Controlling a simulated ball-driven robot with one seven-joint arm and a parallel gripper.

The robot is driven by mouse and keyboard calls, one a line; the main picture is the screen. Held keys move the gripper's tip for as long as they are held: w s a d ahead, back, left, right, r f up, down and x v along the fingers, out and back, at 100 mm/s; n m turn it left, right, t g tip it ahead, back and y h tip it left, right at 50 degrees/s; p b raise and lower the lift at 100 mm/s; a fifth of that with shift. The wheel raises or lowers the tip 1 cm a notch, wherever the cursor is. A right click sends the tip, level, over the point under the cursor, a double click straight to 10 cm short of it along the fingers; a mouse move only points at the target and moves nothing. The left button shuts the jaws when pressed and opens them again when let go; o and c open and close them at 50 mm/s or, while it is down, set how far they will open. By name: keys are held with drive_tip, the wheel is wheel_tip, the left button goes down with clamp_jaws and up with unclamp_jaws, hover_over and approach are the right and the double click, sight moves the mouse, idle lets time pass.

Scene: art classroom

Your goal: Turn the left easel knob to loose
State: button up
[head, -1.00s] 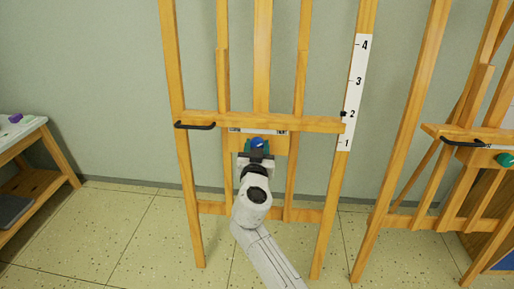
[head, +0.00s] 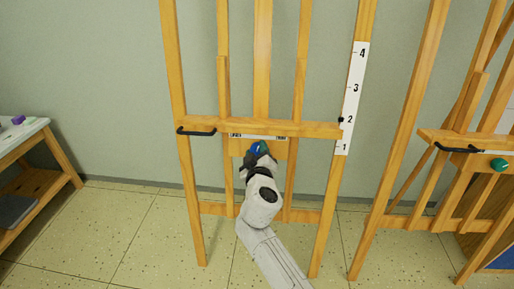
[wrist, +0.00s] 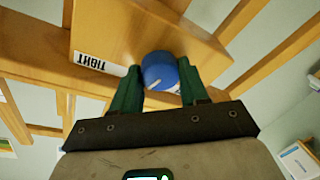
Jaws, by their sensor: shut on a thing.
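The left easel (head: 172,60) stands against the wall, with its knob (head: 257,147) on a wooden block below the crossbar. In the wrist view the knob (wrist: 159,70) is blue with a pale pointer mark on its lower part. My gripper (head: 260,150) is shut on the knob, its green fingers on either side in the wrist view (wrist: 160,85). The gripper is rolled relative to the easel, which looks slanted in the wrist view. A label reading TIGHT (wrist: 88,62) shows left of the knob. Another label is mostly hidden by the right finger.
The crossbar (head: 300,127) carries a black handle (head: 196,132), and its pointer is near 2 on the white scale (head: 352,100). A second easel (head: 420,100) with a green knob (head: 498,164) stands at the right. A table (head: 22,132) stands at the far left. Open floor lies between.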

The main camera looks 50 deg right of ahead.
drive_tip(key=n+p, duration=0.2)
drive_tip(key=n, duration=0.1)
drive_tip(key=n+y+p, duration=0.1)
drive_tip(key=n+p, duration=0.1)
drive_tip(key=shift+r, duration=0.3)
drive_tip(key=n+p, duration=0.3)
drive_tip(key=shift+a+n+g, duration=0.1)
drive_tip(key=shift+n+g, duration=0.2)
drive_tip(key=n+g+p, duration=0.1)
drive_tip(key=n+p, duration=0.3)
drive_tip(key=shift+w+y, duration=0.1)
drive_tip(key=shift+y, duration=0.2)
drive_tip(key=shift+f+n+p, duration=0.2)
drive_tip(key=shift+n+p, duration=0.85)
drive_tip(key=shift+n, duration=0.15)
drive_tip(key=o, duration=1)
drive_tip(key=shift+g, duration=0.3)
drive_tip(key=shift+o, duration=0.2)
drive_tip(key=p+v, duration=0.1)
drive_tip(key=v, duration=0.9)
drive_tip(key=shift+s+a, duration=0.3)
drive_tip(key=shift+a, duration=0.05)
